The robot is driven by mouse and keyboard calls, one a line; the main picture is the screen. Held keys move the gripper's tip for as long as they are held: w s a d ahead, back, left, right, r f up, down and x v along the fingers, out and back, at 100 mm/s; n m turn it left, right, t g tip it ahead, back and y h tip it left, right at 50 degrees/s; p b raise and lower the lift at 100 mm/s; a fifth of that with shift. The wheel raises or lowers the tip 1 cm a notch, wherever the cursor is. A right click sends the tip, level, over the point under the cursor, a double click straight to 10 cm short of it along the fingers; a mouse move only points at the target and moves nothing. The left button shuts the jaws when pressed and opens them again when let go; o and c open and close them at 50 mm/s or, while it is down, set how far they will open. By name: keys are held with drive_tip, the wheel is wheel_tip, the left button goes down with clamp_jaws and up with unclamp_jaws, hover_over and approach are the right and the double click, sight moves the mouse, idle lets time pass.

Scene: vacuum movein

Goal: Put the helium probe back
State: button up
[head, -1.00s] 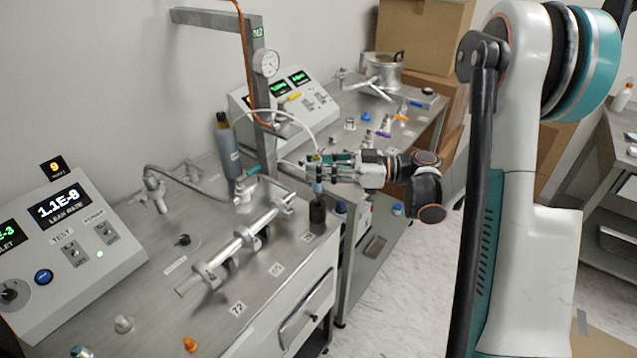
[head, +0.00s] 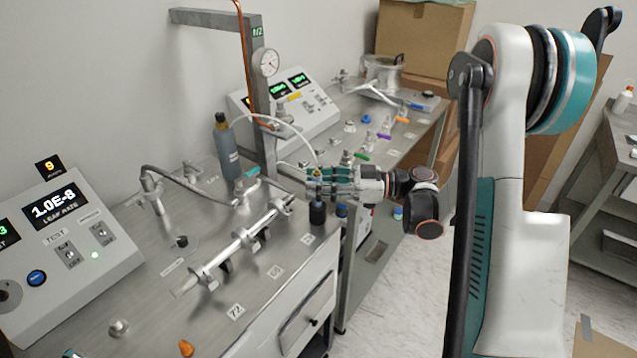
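The helium probe (head: 317,173) is a slim upright tool with a thin pale hose at its top. It stands over the black holder (head: 317,214) at the bench's right corner. Its lower end is down at the holder's mouth; how deep it sits is hidden. My gripper (head: 319,182) reaches in from the right, with its teal-and-grey fingers around the probe just above the holder. The fingers appear closed on it, and they hide most of its body.
A metal pipe with clamps (head: 240,243) lies on the bench left of the holder. A grey post with a gauge (head: 266,62) and a dark bottle (head: 226,150) stand behind. The leak-rate console (head: 60,225) is at left. A second bench (head: 412,135) stands beyond.

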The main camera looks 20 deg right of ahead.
drive_tip(key=shift+r, duration=0.15)
drive_tip(key=shift+r+p, duration=0.25)
drive_tip(key=shift+p, duration=0.15)
drive_tip(key=p+v, duration=0.3)
drive_tip(key=v, duration=0.9)
